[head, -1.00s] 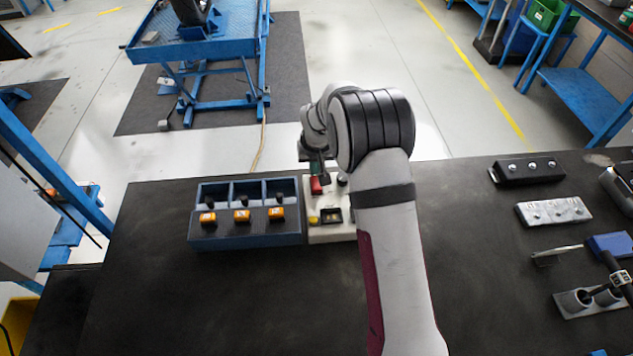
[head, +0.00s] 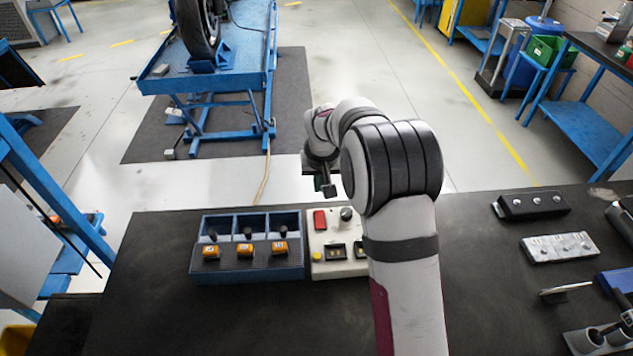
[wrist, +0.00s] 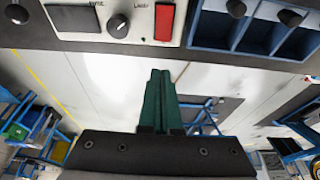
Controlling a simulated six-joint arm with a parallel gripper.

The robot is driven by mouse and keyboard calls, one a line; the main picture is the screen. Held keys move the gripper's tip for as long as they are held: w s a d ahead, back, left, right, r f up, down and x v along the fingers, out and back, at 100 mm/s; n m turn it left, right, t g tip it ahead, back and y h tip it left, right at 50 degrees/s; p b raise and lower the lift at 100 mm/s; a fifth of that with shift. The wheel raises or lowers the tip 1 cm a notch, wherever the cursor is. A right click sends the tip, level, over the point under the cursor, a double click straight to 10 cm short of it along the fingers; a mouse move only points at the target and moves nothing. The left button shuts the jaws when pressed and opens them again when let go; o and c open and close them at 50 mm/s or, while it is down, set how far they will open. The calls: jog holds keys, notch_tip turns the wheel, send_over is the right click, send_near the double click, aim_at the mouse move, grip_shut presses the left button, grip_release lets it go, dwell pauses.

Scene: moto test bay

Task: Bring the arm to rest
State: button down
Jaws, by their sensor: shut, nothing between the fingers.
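My arm reaches forward over the dark bench (head: 200,320) in the head view. My gripper (head: 326,190) is beyond the far side of the white control panel (head: 340,268), partly hidden by its own body. In the wrist view the green fingers of my gripper (wrist: 158,90) are together with nothing between them. The floor lies behind them. The control panel (wrist: 130,42) shows at the top of that view, with its red switch (wrist: 165,22) and black knob (wrist: 118,25); the fingers are apart from it.
A blue tray (head: 200,262) with three compartments and orange-tagged items stands left of the panel. Black (head: 530,204) and silver (head: 560,247) blocks lie at the right. A blue lift table (head: 235,75) with a wheel stands on the floor beyond. The front left of the bench is clear.

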jog(key=s+d+r+m+g, duration=0.1)
jog(key=s+r, duration=0.4)
jog(key=s, duration=0.3)
jog(key=s+d+r+m, duration=0.1)
jog(key=s+r, duration=0.3)
jog(key=s, duration=0.4)
jog(key=s+m+g+y, duration=0.1)
jog(key=s+m+g, duration=0.1)
jog(key=s, duration=2.1)
jog(key=shift+s+a+r+m+g+y, duration=0.3)
jog(key=shift+s+a+m+y, duration=0.1)
jog(key=shift+m, duration=0.4)
jog(key=shift+w+d, duration=0.1)
